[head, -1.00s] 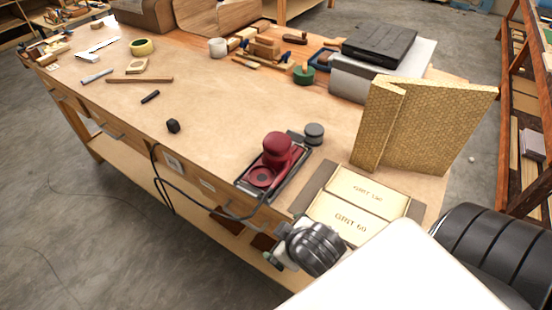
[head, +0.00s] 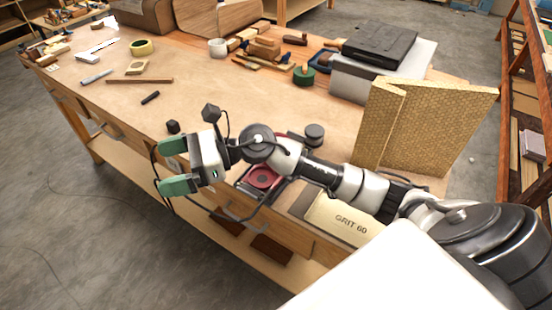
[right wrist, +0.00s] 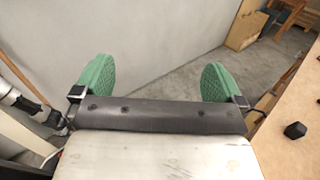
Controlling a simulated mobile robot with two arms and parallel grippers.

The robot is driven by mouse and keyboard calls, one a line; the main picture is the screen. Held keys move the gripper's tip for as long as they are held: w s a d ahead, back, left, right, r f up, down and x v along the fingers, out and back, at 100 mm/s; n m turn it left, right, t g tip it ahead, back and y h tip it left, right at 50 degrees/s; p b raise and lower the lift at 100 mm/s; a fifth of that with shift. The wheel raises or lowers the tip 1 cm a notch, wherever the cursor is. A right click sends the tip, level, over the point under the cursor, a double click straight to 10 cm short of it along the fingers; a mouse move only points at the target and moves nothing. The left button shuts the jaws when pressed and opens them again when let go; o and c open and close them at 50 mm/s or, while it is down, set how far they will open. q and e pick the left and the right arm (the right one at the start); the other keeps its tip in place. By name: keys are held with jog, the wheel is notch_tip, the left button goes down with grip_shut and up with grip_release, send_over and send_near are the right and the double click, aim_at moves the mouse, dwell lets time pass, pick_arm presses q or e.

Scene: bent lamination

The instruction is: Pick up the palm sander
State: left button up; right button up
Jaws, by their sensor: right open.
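The palm sander (head: 262,178) is dark red and sits in a dark tray near the front edge of the wooden workbench. My right forearm and wrist pass in front of it, so its upper part is hidden. My right gripper (head: 168,166) has green fingertips, is open and empty, and is left of the sander beside the bench's front edge. In the right wrist view the two green fingers (right wrist: 160,80) stand wide apart with nothing between them. My left gripper is not in view.
A GRIT 60 box (head: 345,221) lies right of the sander, partly behind my arm. A grey round puck (head: 314,133) stands behind the sander. A small black knob (head: 173,127) lies near the front edge. Tan textured panels (head: 430,125) stand at the right. The bench's middle (head: 215,90) is clear.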

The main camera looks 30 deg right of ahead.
jog(key=w+d+f+n+g+h, duration=0.2)
jog(key=d+f+n+g+h, duration=0.15)
jog(key=d+n+h, duration=0.2)
jog(key=n+g+h, duration=0.1)
jog(key=n+h, duration=0.2)
jog(key=h, duration=0.8)
send_over(277, 133)
jog(key=s+a, duration=0.2)
jog(key=shift+s+d, duration=0.1)
jog(key=shift+d+f+h, duration=0.2)
jog(key=shift+f+h, duration=0.05)
jog(key=shift+f, duration=0.05)
notch_tip(277, 133, down, 4)
jog(key=shift+a+f+p, duration=0.1)
jog(key=shift+f+p, duration=0.15)
jog(key=shift+p, duration=0.35)
jog(key=f, duration=0.1)
jog(key=f+p, duration=0.1)
jog(key=f, duration=0.1)
jog(key=f+p, duration=0.1)
jog(key=shift+s+a+f, duration=0.25)
jog(key=shift+a+f, duration=0.05)
jog(key=shift+f, duration=0.45)
jog(key=shift+c, duration=0.5)
